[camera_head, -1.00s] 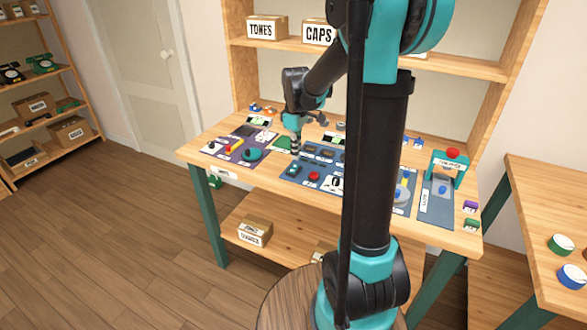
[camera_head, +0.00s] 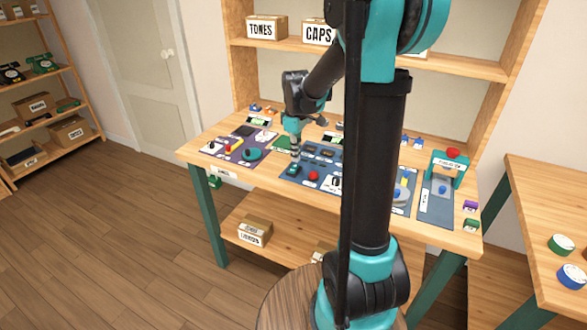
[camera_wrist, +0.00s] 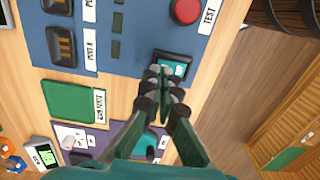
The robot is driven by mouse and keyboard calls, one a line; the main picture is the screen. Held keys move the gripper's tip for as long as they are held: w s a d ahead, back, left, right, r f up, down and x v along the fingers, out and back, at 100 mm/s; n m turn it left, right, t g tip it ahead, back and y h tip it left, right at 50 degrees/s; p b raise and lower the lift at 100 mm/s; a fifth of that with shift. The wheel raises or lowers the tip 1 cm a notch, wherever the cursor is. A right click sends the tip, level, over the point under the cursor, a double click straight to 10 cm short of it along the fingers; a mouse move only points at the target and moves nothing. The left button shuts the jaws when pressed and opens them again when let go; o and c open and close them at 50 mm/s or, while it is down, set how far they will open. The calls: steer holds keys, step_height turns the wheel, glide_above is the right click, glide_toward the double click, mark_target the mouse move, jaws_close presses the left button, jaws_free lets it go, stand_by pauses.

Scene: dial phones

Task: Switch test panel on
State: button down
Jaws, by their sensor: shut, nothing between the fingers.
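The test panel (camera_head: 322,158) is a blue mat on the workbench, with a red button (camera_head: 313,176) and dark slots on it. In the wrist view the red button (camera_wrist: 186,10) lies near a label reading TEST. A black-framed switch with a teal rocker (camera_wrist: 172,66) sits at the panel's edge; it also shows in the head view (camera_head: 293,169). My gripper (camera_wrist: 160,76) is shut and empty, with its fingertips at the switch and covering part of it. In the head view my gripper (camera_head: 295,155) points down over the switch; I cannot tell whether it touches.
A green mat (camera_wrist: 72,101) and a purple panel (camera_head: 237,148) lie beside the test panel. A teal-framed press (camera_head: 449,167) stands at the bench's right. Shelves with boxes rise behind. My arm hides part of the bench.

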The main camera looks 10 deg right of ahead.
mark_target(296, 165)
steer(key=shift+f, duration=1.15)
stand_by(1.1)
steer(key=shift+r, duration=3.55)
steer(key=s+f+m, duration=0.1)
steer(key=s, duration=0.2)
steer(key=s+d+f+m+t, duration=0.1)
steer(key=s+m, duration=0.1)
steer(key=s, duration=0.1)
steer(key=s+d+f+m, duration=0.1)
steer(key=s+f, duration=0.1)
steer(key=s, duration=0.1)
steer(key=shift+s+d+f+m+t, duration=0.1)
steer(key=shift+s+d+m+t, duration=0.05)
steer(key=shift+s+m+t, duration=0.2)
steer(key=s+d+f+m+t, duration=0.1)
steer(key=s+f+m, duration=0.5)
steer(key=s, duration=0.6)
steer(key=shift+d+f+t, duration=0.35)
steer(key=shift+f+t, duration=0.2)
steer(key=shift+t, duration=0.2)
steer(key=shift+s, duration=0.1)
